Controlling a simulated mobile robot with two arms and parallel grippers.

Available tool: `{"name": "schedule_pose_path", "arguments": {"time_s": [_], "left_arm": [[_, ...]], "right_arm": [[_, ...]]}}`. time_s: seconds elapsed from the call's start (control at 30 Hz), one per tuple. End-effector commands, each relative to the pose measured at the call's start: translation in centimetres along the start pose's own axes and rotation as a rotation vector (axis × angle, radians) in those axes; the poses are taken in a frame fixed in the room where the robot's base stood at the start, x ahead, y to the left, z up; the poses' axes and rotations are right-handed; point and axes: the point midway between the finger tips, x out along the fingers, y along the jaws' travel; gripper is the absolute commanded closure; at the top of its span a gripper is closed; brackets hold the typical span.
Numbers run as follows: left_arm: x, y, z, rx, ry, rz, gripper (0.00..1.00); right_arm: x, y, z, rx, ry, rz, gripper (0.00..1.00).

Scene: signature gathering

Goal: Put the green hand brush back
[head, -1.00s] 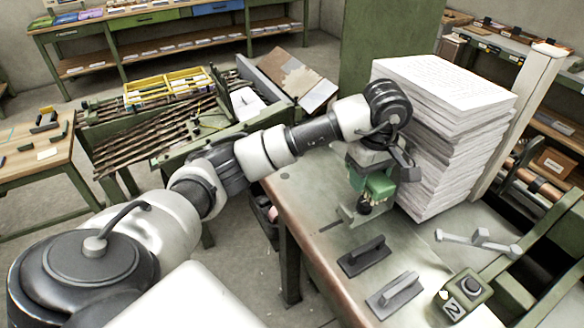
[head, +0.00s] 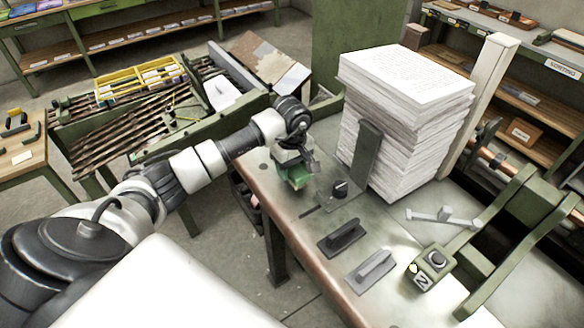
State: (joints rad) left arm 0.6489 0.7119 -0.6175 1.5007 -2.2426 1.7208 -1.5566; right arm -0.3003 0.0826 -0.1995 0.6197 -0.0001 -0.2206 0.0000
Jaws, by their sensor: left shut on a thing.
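My left gripper (head: 300,164) reaches in from the left and is shut on the green hand brush (head: 294,179). The brush hangs under the gripper near the left edge of the metal-topped bench (head: 290,206). Much of the brush is hidden by the gripper, and I cannot tell whether it touches the bench top. My right gripper is not in view.
A tall paper stack (head: 400,130) stands behind a grey upright plate (head: 366,150).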

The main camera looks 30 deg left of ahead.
Motion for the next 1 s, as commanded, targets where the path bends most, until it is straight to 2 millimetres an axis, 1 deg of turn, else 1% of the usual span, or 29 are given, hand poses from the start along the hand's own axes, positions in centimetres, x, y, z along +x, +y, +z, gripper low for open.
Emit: {"name": "schedule_pose_path", "arguments": {"time_s": [0.03,0.1,0.17,0.4,0.53,0.57,0.7,0.73,1.0], "left_arm": [[0.5,0.0,0.1,-0.002,-0.004,-0.003,0.73],[1.3,0.0,0.1,-0.001,-0.003,-0.001,0.73],[1.7,0.0,0.0,-0.001,-0.001,0.0,0.73],[1.8,0.1,0.0,0.0,0.0,0.002,0.73],[2.3,0.1,0.0,0.0,0.001,0.001,0.73],[2.2,0.1,0.0,0.0,0.001,0.001,0.5],[2.1,0.1,0.0,0.0,0.0,0.001,0.28],[2.1,0.1,0.1,0.0,0.0,0.001,0.26],[2.0,0.1,0.1,0.0,0.0,0.001,0.26]], "right_arm": [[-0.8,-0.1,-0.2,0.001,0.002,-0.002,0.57],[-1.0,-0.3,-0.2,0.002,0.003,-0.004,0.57],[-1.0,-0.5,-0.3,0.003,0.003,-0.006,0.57],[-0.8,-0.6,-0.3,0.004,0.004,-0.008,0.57],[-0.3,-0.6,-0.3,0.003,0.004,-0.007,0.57],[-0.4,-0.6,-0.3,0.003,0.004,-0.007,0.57],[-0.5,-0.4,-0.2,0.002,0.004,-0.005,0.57],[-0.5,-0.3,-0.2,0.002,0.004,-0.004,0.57],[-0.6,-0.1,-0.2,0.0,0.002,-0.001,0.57]]}}
